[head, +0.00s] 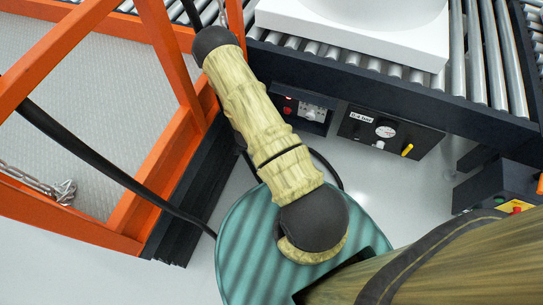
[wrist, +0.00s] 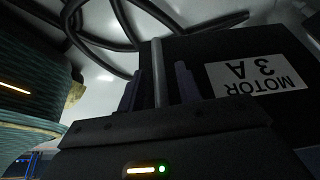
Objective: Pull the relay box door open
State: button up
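In the wrist view a dark panel (wrist: 215,55) carries a white label (wrist: 258,82) reading "MOTOR 3 A", upside down. It looks like the relay box door, but I cannot tell how far it stands open. A thin grey upright bar (wrist: 157,70), which looks like its handle, is in front of the panel's left part. My gripper (wrist: 160,92) has one finger on each side of the bar, with a visible gap on both sides. Contact with the bar cannot be made out. In the head view my gripper is hidden.
A white tank (head: 350,28) rests on the rollers. An orange frame (head: 165,185) is close on the left. Black cables (wrist: 95,45) hang nearby.

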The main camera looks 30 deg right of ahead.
notch_tip(320, 180, up, 9)
jog(key=p, duration=0.8)
jog(key=shift+r, duration=0.1)
jog(key=shift+c, duration=0.4)
jog(key=c, duration=0.4)
jog(key=w+a+r, duration=0.1)
jog(key=w+a+r+n+y, duration=0.1)
jog(key=a+r, duration=0.1)
jog(key=w+a+r+n+t+p, duration=0.1)
jog(key=a+r, duration=0.1)
jog(key=shift+r+y, duration=0.2)
jog(key=shift+y, duration=0.2)
grip_shut()
jog(key=w+a+r+n+t+y, duration=0.1)
jog(key=a+r+n, duration=0.15)
jog(key=r, duration=0.45)
jog(key=w+a+r+n+t+y, duration=0.1)
jog(key=w+r+n, duration=0.1)
jog(key=r+n, duration=0.3)
jog(key=s+r+n, duration=0.3)
jog(key=r, duration=0.3)
jog(key=s+a+r+n, duration=0.1)
jog(key=s+r+n, duration=0.3)
jog(key=r, duration=0.3)
jog(key=s+a+r+n+b, duration=0.1)
jog(key=s+r+n, duration=0.2)
jog(key=r, duration=0.4)
jog(key=shift+s+n+t+y, duration=0.2)
jog(key=shift+n+t+y, duration=0.1)
jog(key=shift+n, duration=0.05)
